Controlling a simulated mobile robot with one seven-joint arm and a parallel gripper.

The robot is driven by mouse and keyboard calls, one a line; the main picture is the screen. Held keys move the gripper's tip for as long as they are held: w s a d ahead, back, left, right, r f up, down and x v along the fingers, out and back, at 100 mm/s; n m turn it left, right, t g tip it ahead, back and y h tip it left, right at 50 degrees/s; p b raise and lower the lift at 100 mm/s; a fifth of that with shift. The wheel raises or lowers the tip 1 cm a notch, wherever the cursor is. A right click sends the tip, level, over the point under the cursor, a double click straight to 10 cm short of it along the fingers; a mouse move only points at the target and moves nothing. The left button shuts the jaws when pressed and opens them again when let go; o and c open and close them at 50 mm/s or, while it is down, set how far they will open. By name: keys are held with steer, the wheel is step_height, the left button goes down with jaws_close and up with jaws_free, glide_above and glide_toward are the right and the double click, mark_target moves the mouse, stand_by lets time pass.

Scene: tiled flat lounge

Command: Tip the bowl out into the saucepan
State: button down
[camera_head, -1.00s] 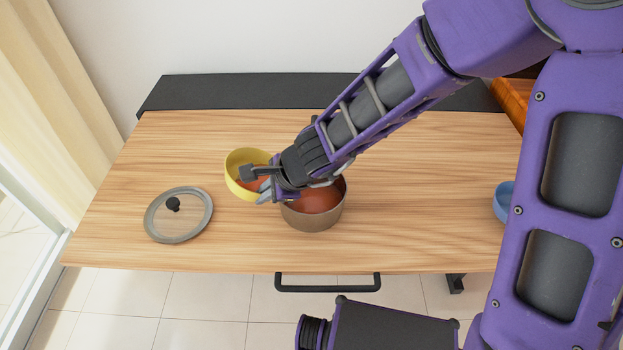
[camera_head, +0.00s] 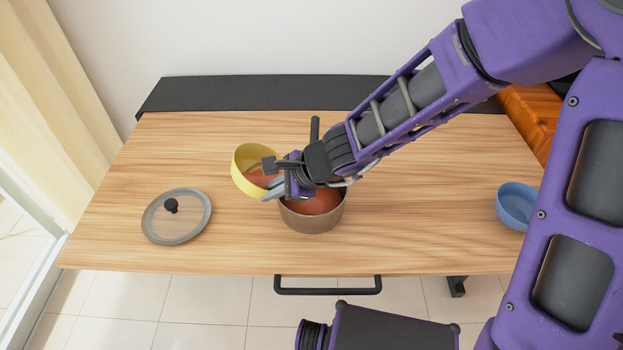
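The yellow bowl (camera_head: 243,181) is held tilted, its opening turned toward the right, with reddish-brown contents (camera_head: 260,176) inside. My gripper (camera_head: 271,178) is shut on the bowl's right rim; the fingers partly hide that side. The brown saucepan (camera_head: 308,221) stands upright on the table just right of the bowl, under my gripper. It shows a reddish-brown inside, and I cannot tell how much of that is food. Its dark handle (camera_head: 315,128) points to the back. My wrist hides part of the pan's opening.
A glass lid with a black knob (camera_head: 176,216) lies on the wooden table (camera_head: 420,215) at the left. A blue bowl (camera_head: 517,205) stands at the right, partly hidden by my arm. An orange-brown wooden piece (camera_head: 530,115) is at the back right. The table's middle right is clear.

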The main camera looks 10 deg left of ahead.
steer(key=shift+w+d+r+y, duration=0.2)
steer(key=shift+w+d+y, duration=0.05)
steer(key=shift+d+y, duration=0.25)
steer(key=shift+w+d+r+m+g+y, duration=0.2)
steer(key=shift+d+r+m+g+y, duration=0.15)
steer(key=shift+y, duration=0.25)
stand_by(1.3)
steer(key=shift+w+d+r+m+g+y+b, duration=0.25)
steer(key=shift+d+r+m+g+y, duration=0.15)
steer(key=shift+y, duration=0.7)
steer(key=shift+w+d+r+m+g+y+b, duration=0.2)
steer(key=shift+d+r+y, duration=0.25)
steer(key=shift+y, duration=0.65)
stand_by(1.9)
